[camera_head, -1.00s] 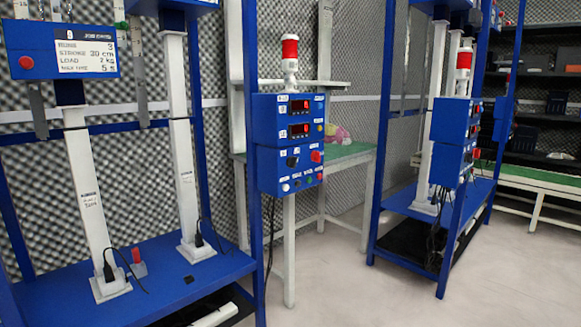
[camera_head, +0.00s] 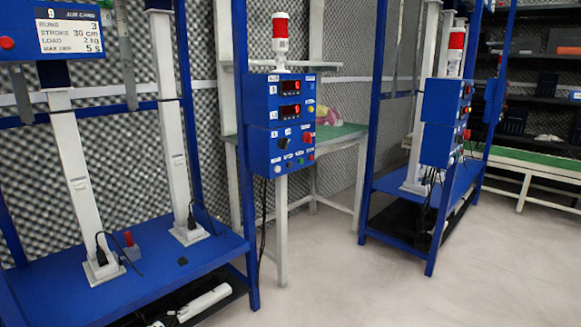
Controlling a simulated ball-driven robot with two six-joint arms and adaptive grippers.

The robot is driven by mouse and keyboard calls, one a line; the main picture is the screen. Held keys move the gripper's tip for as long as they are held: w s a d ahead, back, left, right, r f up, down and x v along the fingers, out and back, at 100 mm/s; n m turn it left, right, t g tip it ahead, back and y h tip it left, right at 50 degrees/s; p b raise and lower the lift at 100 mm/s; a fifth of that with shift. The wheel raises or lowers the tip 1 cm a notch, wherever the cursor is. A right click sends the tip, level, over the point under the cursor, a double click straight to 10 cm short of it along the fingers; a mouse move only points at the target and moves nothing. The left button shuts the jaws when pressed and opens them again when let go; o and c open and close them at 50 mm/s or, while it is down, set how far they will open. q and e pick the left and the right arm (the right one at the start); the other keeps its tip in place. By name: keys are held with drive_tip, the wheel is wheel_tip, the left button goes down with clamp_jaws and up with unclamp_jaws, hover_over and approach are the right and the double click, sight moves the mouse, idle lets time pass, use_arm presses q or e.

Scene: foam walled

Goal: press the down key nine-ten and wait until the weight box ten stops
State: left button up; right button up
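A blue control box (camera_head: 281,122) on a white post stands near the middle, with two red displays and several small keys; their labels are too small to read, so I cannot tell which is the down key nine-ten. Left of it is a blue frame with two white columns (camera_head: 83,190) and (camera_head: 172,150) on its blue base. A job card (camera_head: 70,31) numbered 9 reads runs 3, stroke 30 cm, load 2 kg, 5 s. I cannot make out the weight box ten. Neither of my grippers is in view.
A second blue frame with its own control box (camera_head: 444,121) stands to the right. A green-topped table (camera_head: 335,134) is behind the near box, and a green bench (camera_head: 535,173) is at the far right. The pale floor (camera_head: 330,265) between the frames is clear.

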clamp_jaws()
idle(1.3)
